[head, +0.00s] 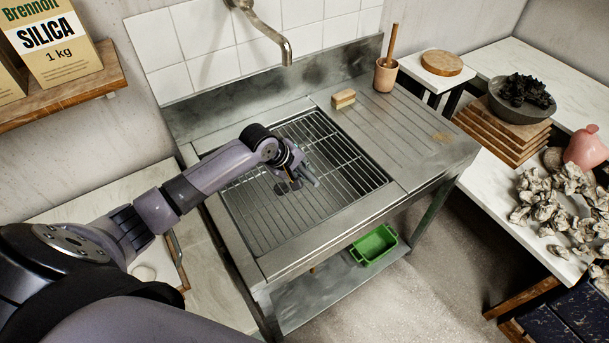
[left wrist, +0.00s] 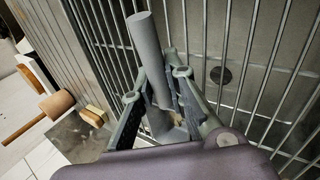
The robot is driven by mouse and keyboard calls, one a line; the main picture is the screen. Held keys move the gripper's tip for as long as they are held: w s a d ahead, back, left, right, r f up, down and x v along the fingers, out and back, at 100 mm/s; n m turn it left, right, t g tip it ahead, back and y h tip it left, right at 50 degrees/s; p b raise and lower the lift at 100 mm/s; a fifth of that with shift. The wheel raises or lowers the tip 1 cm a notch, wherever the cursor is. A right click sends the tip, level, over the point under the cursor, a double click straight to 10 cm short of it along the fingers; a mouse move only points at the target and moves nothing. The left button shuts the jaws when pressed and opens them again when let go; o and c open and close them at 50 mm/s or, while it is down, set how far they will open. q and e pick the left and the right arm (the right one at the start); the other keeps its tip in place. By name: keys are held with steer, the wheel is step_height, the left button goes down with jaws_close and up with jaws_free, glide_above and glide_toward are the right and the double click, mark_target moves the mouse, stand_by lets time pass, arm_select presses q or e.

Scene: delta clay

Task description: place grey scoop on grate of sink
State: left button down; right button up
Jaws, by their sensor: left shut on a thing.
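The grey scoop (left wrist: 146,48) is held in my left gripper (left wrist: 155,86). In the left wrist view its round handle sticks out past the fingers, which close on it from both sides; its lower part is partly hidden by the gripper. In the head view my left gripper (head: 295,180) is over the middle of the sink, and little of the scoop shows. The wire grate (head: 352,165) spans the sink (head: 262,268) below; its bars also show behind the scoop in the left wrist view (left wrist: 250,60). I cannot tell whether the scoop touches the grate. My right gripper is not in view.
A faucet (head: 285,45) hangs above the sink's back. A sponge or brush (head: 343,98) and a wooden cup with a handle (head: 386,75) stand on the ribbed drainboard (head: 410,125). A green bin (head: 374,245) sits below. Much of the grate is bare.

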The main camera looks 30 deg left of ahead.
arm_select(q)
step_height(320, 180, down, 2)
steer(key=shift+f, duration=0.25)
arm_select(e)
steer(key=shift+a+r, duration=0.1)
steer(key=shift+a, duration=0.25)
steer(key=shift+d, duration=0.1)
arm_select(q)
steer(key=c, duration=2.1)
jaws_free()
steer(key=shift+f, duration=0.1)
steer(key=shift+o, duration=1.1)
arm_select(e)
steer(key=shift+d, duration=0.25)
arm_select(q)
steer(key=v, duration=1.2)
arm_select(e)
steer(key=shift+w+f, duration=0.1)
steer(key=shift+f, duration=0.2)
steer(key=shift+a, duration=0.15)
